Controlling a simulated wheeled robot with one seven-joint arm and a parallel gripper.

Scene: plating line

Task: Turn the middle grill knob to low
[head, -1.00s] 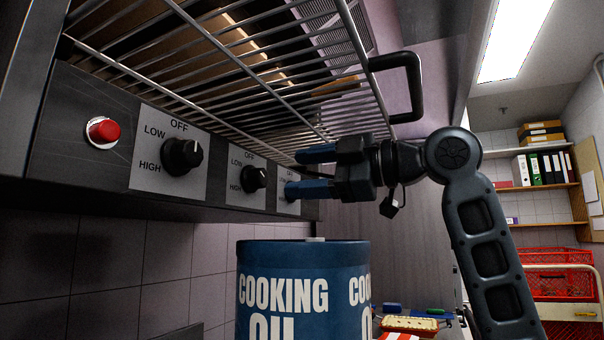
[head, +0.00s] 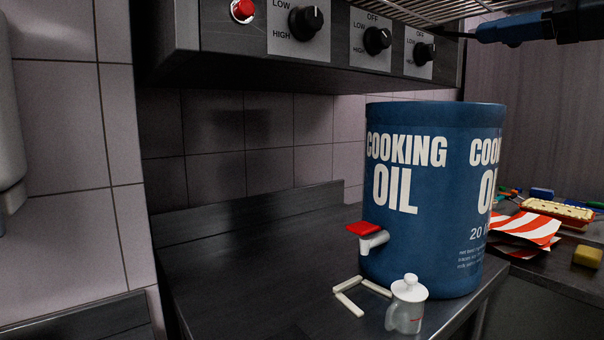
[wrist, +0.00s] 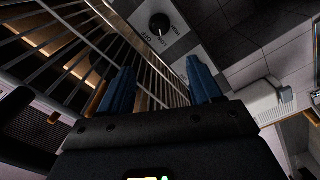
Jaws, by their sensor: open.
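The middle grill knob (head: 377,40) is black and sits on a pale plate marked OFF, LOW and HIGH, at the top of the head view. Its white mark seems to lie toward the upper right, near the OFF side. A larger knob (head: 306,21) is to its left and another knob (head: 424,53) to its right. My gripper (head: 484,33) is at the top right, partly cut off, right of the right-hand knob and touching no knob. In the wrist view its blue fingers are apart and empty (wrist: 161,70). A knob (wrist: 160,24) shows beyond them; I cannot tell which.
A round red control (head: 243,10) is left of the knobs. A large blue cooking oil drum (head: 420,225) with a red tap stands on the counter (head: 240,265) below. A white-lidded pot (head: 406,305) stands before it. Wire grill bars (wrist: 60,50) lie beside my fingers.

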